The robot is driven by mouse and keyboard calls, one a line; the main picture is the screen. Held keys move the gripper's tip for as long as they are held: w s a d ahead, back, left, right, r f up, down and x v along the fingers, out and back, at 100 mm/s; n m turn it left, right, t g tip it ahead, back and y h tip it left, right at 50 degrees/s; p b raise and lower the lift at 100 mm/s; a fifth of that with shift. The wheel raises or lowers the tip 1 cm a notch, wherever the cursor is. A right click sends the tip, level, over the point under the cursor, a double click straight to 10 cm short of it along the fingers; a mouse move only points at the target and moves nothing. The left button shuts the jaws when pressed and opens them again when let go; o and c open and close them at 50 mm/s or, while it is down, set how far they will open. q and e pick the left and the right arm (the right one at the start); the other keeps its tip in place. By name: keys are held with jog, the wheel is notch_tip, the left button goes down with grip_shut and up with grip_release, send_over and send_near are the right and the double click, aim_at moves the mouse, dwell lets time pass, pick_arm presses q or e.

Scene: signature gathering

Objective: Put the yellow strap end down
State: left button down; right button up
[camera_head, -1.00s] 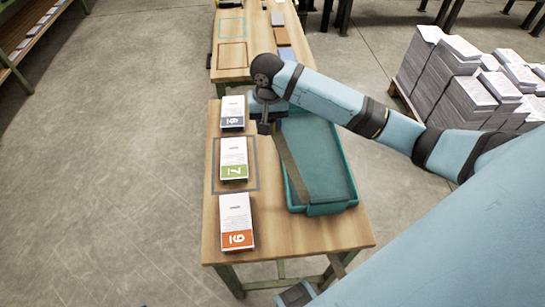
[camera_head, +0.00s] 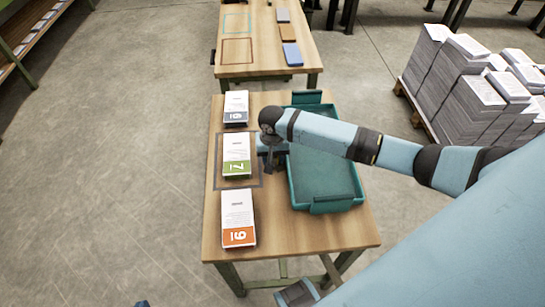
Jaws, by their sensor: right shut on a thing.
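My right gripper (camera_head: 268,166) is over the table between the booklet stack with the green 7 label (camera_head: 237,155) and the teal tray (camera_head: 322,204). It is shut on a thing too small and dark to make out. I cannot see a yellow strap in this view. Whether the gripper touches the table is unclear. My right arm reaches across the tray from the right and hides part of it.
A stack with a blue-grey label (camera_head: 236,108) and a stack with an orange label (camera_head: 238,217) stand on the wooden table (camera_head: 300,234). A second table (camera_head: 262,67) is behind. Paper piles (camera_head: 470,90) are at the right.

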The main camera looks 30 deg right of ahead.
dwell(0.3)
jog(key=o, duration=0.7)
jog(key=shift+f, duration=0.1)
